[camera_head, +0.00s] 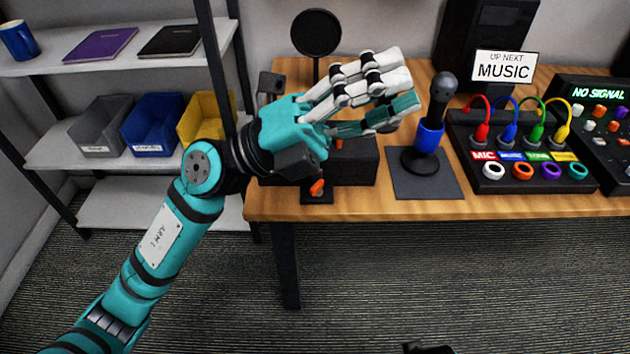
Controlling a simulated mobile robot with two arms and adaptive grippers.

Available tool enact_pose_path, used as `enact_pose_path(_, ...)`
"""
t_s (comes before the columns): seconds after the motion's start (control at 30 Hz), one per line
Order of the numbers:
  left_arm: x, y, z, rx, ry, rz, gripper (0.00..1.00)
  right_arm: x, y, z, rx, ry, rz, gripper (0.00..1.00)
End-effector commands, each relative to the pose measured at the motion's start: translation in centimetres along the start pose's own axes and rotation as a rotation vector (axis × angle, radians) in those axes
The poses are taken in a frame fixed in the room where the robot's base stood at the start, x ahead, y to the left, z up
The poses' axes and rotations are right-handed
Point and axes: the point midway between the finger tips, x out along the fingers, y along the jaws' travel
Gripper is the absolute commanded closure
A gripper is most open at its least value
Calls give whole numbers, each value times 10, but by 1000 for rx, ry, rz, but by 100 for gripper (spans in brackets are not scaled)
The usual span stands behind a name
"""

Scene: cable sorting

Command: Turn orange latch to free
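An orange latch (317,187) sits on a small black base at the front left edge of the wooden table. My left gripper (402,93) is above the table, with its wrist over the latch area and its fingers reaching right, past the latch. The fingers are apart from the latch and no held object shows. The view does not settle how far the fingers are spread. A dark box behind the latch is partly hidden by the gripper.
A microphone (432,125) stands on a dark mat (424,186) right of the box. A cable panel (540,184) with coloured plugs is further right, below a MUSIC sign (503,66). A shelf with a yellow bin (204,112) is at left. The table's front right edge is clear.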

Motion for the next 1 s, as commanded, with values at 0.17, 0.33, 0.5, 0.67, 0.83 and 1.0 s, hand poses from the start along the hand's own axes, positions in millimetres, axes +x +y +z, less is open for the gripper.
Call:
enact_pose_path(0.17,-5,75,-41,271,452,535,65,34,-2,15,-2,-19,-3,60)
enact_pose_path(0.33,-75,119,1,452,642,1144,65,60,-3,29,-5,-29,-4,60)
enact_pose_path(0.5,-135,102,56,530,624,1599,65,77,-4,40,-6,-37,-5,60)
enact_pose_path(0.67,-158,87,76,544,586,1773,65,83,-4,43,-7,-39,-6,60)
enact_pose_path(0.83,-164,101,78,540,586,1788,65,80,-4,40,-6,-34,-5,60)
enact_pose_path(1.0,-173,134,79,538,588,1785,65,73,-3,34,-5,-29,-5,60)
